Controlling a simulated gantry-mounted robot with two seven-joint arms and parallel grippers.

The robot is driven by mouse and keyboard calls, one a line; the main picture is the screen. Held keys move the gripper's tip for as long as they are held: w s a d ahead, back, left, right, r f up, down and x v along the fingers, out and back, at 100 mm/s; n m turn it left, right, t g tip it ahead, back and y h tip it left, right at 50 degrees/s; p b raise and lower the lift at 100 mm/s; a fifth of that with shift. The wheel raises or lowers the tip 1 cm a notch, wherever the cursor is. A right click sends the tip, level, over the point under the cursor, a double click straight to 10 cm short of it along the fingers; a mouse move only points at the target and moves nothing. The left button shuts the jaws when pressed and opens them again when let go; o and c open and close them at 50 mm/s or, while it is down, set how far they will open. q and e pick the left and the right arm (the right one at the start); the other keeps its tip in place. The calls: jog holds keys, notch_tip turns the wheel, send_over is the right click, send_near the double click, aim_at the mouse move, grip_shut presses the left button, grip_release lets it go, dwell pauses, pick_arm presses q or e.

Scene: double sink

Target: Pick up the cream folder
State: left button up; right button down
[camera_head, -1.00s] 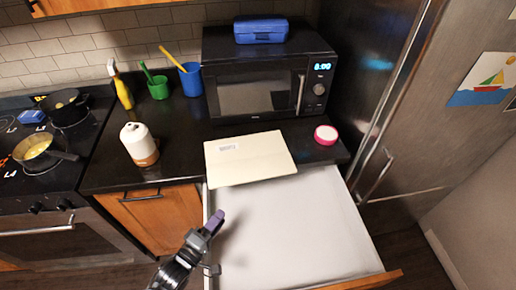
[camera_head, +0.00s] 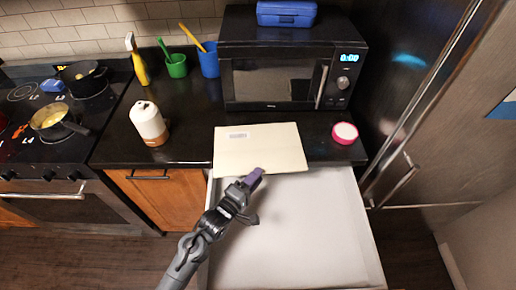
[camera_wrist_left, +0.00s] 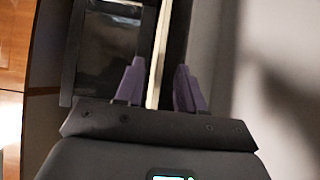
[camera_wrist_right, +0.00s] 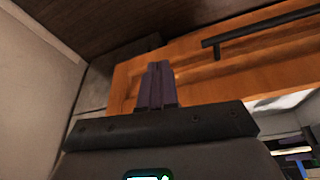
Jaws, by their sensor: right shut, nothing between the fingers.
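The cream folder (camera_head: 262,148) lies flat on the black counter, with a label at its upper left. Its front edge sticks out past the counter front, over the open drawer. My left gripper (camera_head: 254,180) is at this front edge. In the left wrist view the folder (camera_wrist_left: 158,55) shows edge-on as a thin pale strip between the spread purple fingers of my left gripper (camera_wrist_left: 158,88), with gaps on both sides. My right gripper (camera_wrist_right: 156,85) shows only in the right wrist view; its fingers are together and empty, in front of a wooden panel.
The open white drawer (camera_head: 310,235) is below the folder. A black microwave (camera_head: 275,82) stands behind it, with a blue case (camera_head: 286,13) on top. A pink-rimmed round item (camera_head: 344,133) is to the right, a white bottle (camera_head: 149,122) to the left.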

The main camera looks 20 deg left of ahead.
pick_arm(q)
jog(key=x, duration=0.3)
jog(key=shift+w+a, duration=0.1)
jog(key=shift+w, duration=0.2)
jog(key=shift+c, duration=0.3)
jog(key=shift+r, duration=0.1)
grip_shut()
